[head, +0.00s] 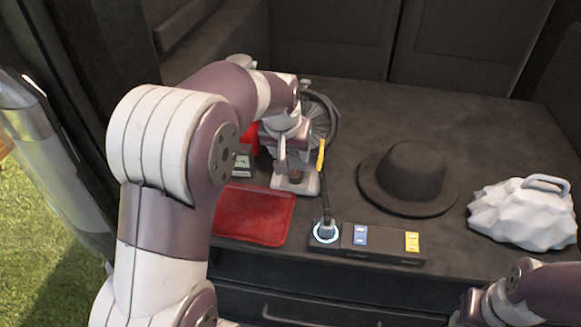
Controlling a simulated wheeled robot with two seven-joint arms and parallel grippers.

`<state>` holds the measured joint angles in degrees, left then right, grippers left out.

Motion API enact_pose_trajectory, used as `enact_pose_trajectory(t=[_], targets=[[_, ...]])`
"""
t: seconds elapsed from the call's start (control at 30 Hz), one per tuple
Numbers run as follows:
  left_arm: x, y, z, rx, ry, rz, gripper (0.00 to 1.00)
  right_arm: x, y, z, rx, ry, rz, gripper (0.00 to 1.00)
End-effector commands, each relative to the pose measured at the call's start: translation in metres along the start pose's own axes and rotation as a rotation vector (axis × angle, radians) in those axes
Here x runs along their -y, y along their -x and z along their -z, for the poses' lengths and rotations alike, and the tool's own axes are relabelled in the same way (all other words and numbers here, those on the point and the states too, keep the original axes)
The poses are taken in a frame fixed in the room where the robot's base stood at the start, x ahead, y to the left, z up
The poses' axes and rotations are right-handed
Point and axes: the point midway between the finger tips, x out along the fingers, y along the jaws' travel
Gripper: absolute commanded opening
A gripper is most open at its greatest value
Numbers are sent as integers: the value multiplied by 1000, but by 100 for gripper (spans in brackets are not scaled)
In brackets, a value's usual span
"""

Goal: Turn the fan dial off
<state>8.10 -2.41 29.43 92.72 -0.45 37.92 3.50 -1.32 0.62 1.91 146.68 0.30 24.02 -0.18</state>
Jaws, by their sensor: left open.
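The fan (327,112) stands on the dark surface, mostly hidden behind my left arm and gripper. Its round dark cage shows to the right of the gripper, and its pale base (311,187) shows below. A small brownish dial (297,177) appears on the base, partly covered by the fingers. My left gripper (294,165) is open, pointing down just above the base around the dial. I cannot tell whether the fingers touch the dial. Only part of my right arm shows at the bottom right, and its gripper is out of view.
A power strip (385,254) with a lit round plug (326,232) lies in front, its cord running back toward the fan. A red cloth-like pad (255,216) is front left. A black hat (411,172) and a pale lumpy bag (523,213) stand right. The back right surface is clear.

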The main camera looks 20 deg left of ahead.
Motion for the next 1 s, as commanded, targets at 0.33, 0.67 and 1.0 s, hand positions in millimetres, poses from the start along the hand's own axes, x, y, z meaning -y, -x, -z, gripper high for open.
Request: enact_pose_trajectory(t=[0.33, 0.67, 1.0], targets=[[0, -53, -1, 2, -43, 0, 59, 0, -14, -2, 0, 0, 0, 43], [0, -119, 1, -2, -42, 1, 59, 0, -27, -3, 0, 0, 0, 43], [0, -127, 2, -3, -41, 1, 59, 0, -27, -3, 0, 0, 0, 43]])
